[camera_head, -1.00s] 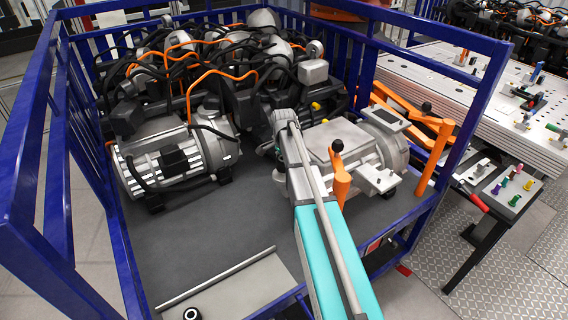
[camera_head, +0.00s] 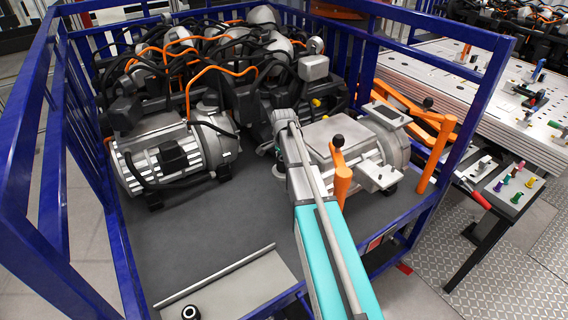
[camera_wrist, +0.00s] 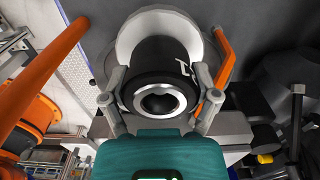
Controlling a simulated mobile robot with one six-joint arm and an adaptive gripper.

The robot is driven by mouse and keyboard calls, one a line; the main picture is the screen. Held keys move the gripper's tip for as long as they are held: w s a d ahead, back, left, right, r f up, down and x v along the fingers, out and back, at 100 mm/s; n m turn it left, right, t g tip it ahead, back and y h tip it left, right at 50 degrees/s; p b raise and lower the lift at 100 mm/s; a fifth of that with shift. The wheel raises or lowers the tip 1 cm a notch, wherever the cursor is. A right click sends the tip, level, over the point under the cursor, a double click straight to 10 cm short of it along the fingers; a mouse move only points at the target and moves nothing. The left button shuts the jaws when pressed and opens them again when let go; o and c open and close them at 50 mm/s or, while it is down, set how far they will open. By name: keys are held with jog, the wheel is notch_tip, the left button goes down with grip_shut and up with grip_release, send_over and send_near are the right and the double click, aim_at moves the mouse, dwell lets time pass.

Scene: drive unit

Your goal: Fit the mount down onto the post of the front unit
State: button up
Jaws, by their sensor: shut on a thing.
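In the wrist view my gripper (camera_wrist: 158,98) is shut on the mount (camera_wrist: 155,72), a black cylinder with a silver ring around a dark hole. One grey finger presses on each side of it. A white round part (camera_wrist: 130,38) lies behind the mount, and I cannot tell whether they touch. In the head view my arm covers the gripper and the mount. The arm reaches over the near side of a grey unit (camera_head: 366,150) with orange brackets. I cannot make out the post; it may be hidden behind the mount.
Orange brackets (camera_head: 341,175) rise beside my arm, and an orange bar (camera_wrist: 45,72) crosses the wrist view's left. A ribbed motor (camera_head: 165,155) stands at the left. Blue rails (camera_head: 62,170) enclose the cart. A black ring-shaped part (camera_head: 191,312) sits on the front plate (camera_head: 240,290).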

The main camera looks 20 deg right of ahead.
jog(key=shift+f, duration=0.25)
dwell(0.4)
jog(key=o, duration=1.2)
jog(key=shift+c, duration=0.2)
jog(key=shift+r, duration=0.2)
